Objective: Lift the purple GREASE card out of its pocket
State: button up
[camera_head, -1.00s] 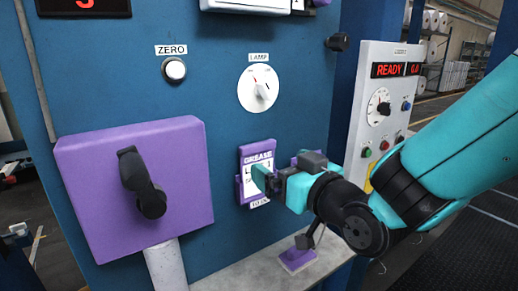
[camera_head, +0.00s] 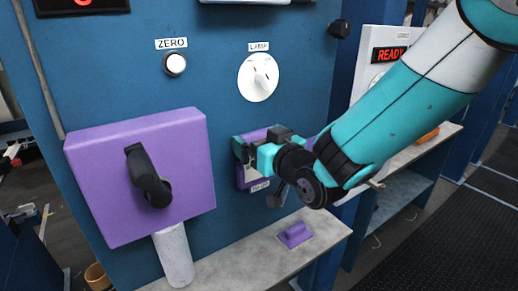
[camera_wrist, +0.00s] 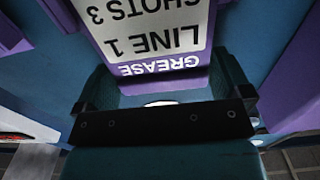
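The purple GREASE card (camera_head: 256,134) is on the blue panel below the LAMP dial, mostly hidden by my gripper in the head view. In the wrist view the card (camera_wrist: 160,72) shows upside down, with a purple header and white face reading LINE 1 and SHOTS 3. My gripper (camera_head: 248,148) is at the card's upper part, with fingers apart. In the wrist view the fingers (camera_wrist: 163,82) are at either side of the header; whether they touch it I cannot tell. The pocket is largely hidden behind the gripper.
A large purple box (camera_head: 140,175) with a black handle stands left of the card. A ZERO button (camera_head: 174,64) and the LAMP dial (camera_head: 259,77) are above. A grey ledge (camera_head: 225,262) below carries a small purple piece (camera_head: 295,235).

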aim_at(253, 101)
jog(key=c, duration=0.6)
jog(key=shift+o, duration=0.2)
jog(key=shift+r, duration=0.1)
jog(key=shift+r, duration=0.1)
jog(key=shift+r, duration=0.35)
jog(key=shift+r, duration=0.1)
jog(key=shift+s+r+p, duration=0.1)
jog(key=shift+r+p, duration=1.4)
jog(key=shift+r, duration=1.7)
